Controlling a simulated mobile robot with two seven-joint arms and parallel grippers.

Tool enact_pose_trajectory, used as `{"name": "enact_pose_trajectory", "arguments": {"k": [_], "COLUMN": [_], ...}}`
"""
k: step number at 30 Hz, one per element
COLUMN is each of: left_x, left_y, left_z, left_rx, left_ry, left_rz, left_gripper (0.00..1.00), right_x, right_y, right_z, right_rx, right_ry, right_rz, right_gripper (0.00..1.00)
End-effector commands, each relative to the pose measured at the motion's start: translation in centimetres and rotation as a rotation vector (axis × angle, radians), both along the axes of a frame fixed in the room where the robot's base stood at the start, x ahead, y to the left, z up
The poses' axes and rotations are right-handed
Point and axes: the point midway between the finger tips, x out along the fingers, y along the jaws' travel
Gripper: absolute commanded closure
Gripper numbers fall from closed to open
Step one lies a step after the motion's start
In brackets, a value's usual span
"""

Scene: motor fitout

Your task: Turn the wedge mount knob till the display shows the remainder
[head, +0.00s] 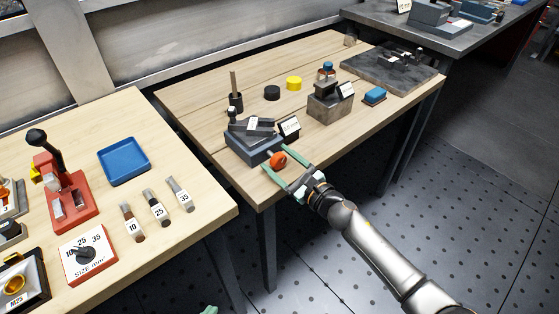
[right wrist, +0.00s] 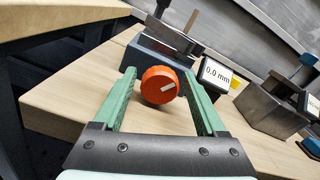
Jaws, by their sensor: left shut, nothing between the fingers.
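The wedge mount (head: 246,148) is a blue-grey block with a sloped top near the front edge of the middle table. Its orange knob (head: 278,160) faces the front; in the right wrist view the knob (right wrist: 160,86) has a white pointer mark. The small display (right wrist: 215,75) beside it reads 0.0 mm. My right gripper (head: 284,158) is open, with one green finger on each side of the knob and gaps visible in the right wrist view. Only a green tip of my left gripper (head: 209,310) shows at the bottom edge; it holds nothing.
Black (head: 272,93) and yellow (head: 294,83) round pieces lie behind. The left table holds a blue tray (head: 124,160), a red press (head: 72,205) and a size dial (head: 86,256).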

Motion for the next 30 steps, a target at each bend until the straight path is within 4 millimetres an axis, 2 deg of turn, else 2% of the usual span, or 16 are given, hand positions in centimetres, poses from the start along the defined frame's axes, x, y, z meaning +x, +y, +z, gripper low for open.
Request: {"name": "enact_pose_trajectory", "arguments": {"k": [2, 19, 30], "left_x": [0.0, 0.11, 0.16], "left_y": [-0.01, 0.17, 0.23], "left_z": [0.01, 0.07, -0.07], "left_rx": [0.0, 0.002, 0.003], "left_ry": [0.0, -0.002, -0.002], "left_rz": [0.0, 0.003, 0.004], "left_gripper": [1.0, 1.0, 1.0], "right_x": [-0.01, -0.03, -0.02], "right_y": [-0.02, -0.04, -0.07], "right_z": [-0.02, -0.05, -0.09], "right_rx": [0.0, -0.001, 0.054], "right_ry": [0.0, 0.001, 0.041], "right_rz": [0.0, 0.0, 0.0], "right_gripper": [0.36, 1.0, 1.0]}}
